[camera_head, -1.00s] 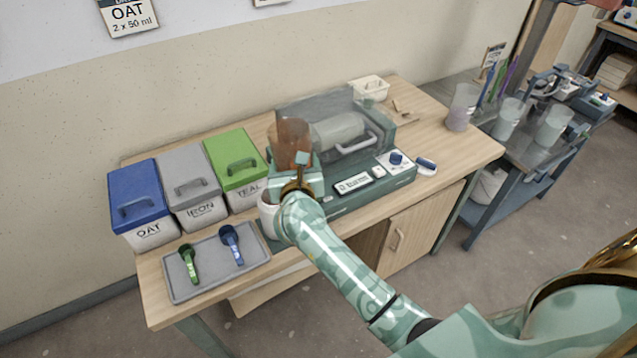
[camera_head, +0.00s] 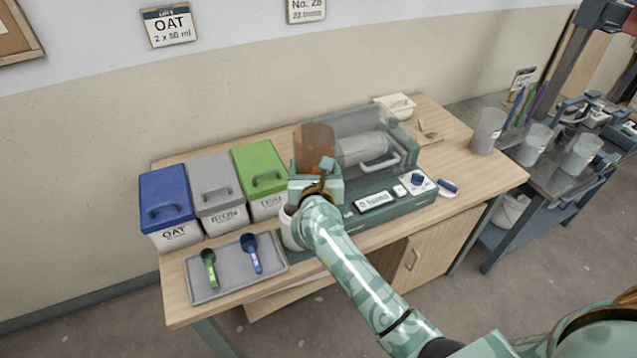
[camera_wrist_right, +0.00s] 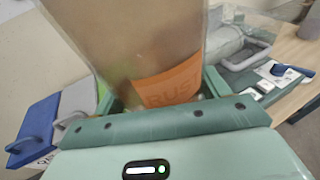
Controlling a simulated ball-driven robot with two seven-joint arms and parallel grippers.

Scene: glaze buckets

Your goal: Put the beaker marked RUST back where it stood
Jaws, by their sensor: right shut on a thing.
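The RUST beaker (camera_wrist_right: 150,50) fills the top of the right wrist view, with its orange RUST label (camera_wrist_right: 172,86) facing the camera. In the head view the beaker (camera_head: 314,146) looks rust-brown and see-through. My right gripper (camera_head: 314,178) is shut on it from the near side, and its fingers show on both sides of the beaker in the right wrist view (camera_wrist_right: 160,98). The beaker is held above a white vessel (camera_head: 291,230), beside the clear-covered machine (camera_head: 375,140). The beaker's base is hidden by the gripper. My left gripper is not in view.
Blue (camera_head: 165,190), grey (camera_head: 215,178) and green (camera_head: 260,165) lidded bins stand at the left. A grey tray (camera_head: 225,287) holds a green scoop (camera_head: 209,268) and a blue scoop (camera_head: 251,252). More beakers (camera_head: 536,143) stand at the right.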

